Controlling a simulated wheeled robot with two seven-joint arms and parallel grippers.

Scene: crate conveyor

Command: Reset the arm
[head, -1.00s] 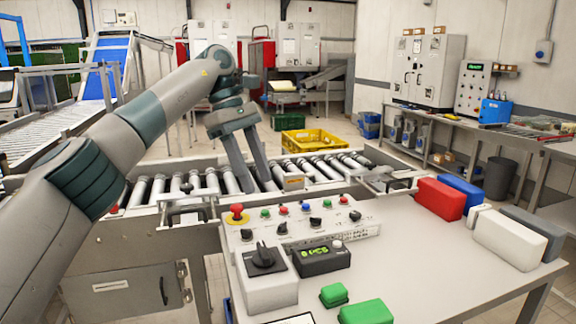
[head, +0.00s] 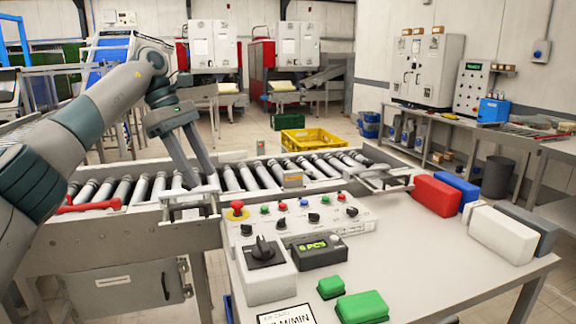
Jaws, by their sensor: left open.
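My left arm comes in from the left in the head view. Its gripper (head: 203,176) points down over the roller conveyor (head: 232,178), left of the control panel (head: 300,222). The two fingers are apart with nothing between them. Their tips show in front of the rollers near the conveyor's front rail; whether they touch it I cannot tell. My right gripper is out of view.
The table carries a knob box (head: 265,270), a display (head: 317,251), green blocks (head: 362,307), a red block (head: 437,194), a blue block (head: 462,190) and a white block (head: 502,238). A yellow crate (head: 313,141) lies beyond the conveyor. The table's front right is clear.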

